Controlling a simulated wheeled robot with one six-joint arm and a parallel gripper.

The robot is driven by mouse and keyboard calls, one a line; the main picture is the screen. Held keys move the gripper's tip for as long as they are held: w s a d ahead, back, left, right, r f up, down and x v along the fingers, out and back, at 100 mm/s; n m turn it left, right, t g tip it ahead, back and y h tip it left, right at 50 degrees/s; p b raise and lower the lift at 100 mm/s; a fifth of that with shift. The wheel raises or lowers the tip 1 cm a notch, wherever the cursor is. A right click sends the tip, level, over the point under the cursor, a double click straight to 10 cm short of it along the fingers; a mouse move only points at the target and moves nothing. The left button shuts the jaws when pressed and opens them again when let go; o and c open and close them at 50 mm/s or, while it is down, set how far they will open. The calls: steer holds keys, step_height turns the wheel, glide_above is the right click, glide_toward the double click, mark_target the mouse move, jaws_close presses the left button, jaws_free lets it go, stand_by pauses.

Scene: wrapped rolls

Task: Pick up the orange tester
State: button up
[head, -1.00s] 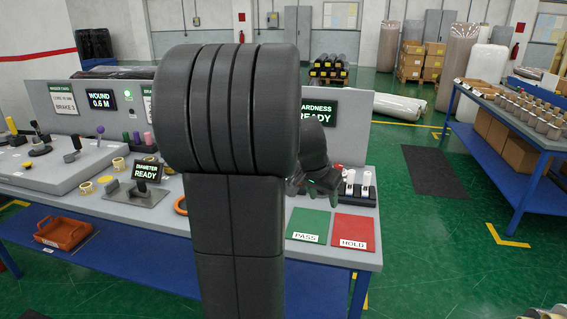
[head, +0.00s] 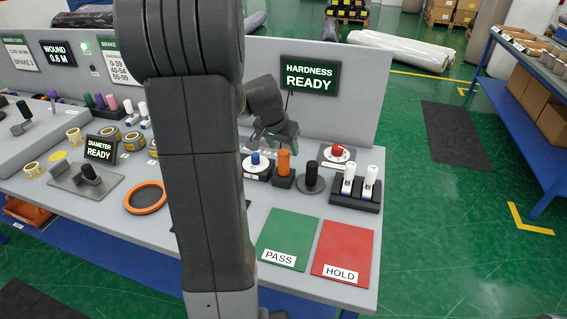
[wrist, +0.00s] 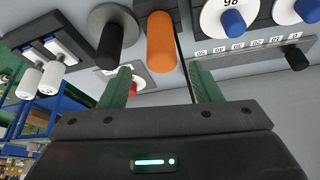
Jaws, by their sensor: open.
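The orange tester (head: 284,162) stands upright in a dark holder on the grey bench, between a blue-topped dial (head: 255,160) and a black-handled piece (head: 311,176). In the wrist view the orange tester (wrist: 161,42) is beyond the fingertips, roughly in line with the gap between them. My gripper (head: 276,138) is above and slightly behind it in the head view, partly hidden by my arm. In the wrist view my gripper (wrist: 160,82) is open, its green fingers apart with nothing between them.
Two white-topped testers (head: 359,184) and a red knob (head: 337,151) stand to the right. Green PASS (head: 288,240) and red HOLD (head: 343,246) mats lie in front. The HARDNESS display (head: 309,77) is on the back panel. An orange ring (head: 146,198) lies left of my arm.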

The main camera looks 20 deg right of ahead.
mark_target(283, 152)
steer(key=x, duration=0.5)
steer(key=shift+s+a+f, duration=0.15)
steer(key=shift+a+f, duration=0.05)
steer(key=shift+a, duration=0.1)
steer(key=shift+w+d+f+p, duration=0.2)
steer(key=shift+f+p, duration=0.1)
steer(key=shift+f, duration=0.25)
jaws_close()
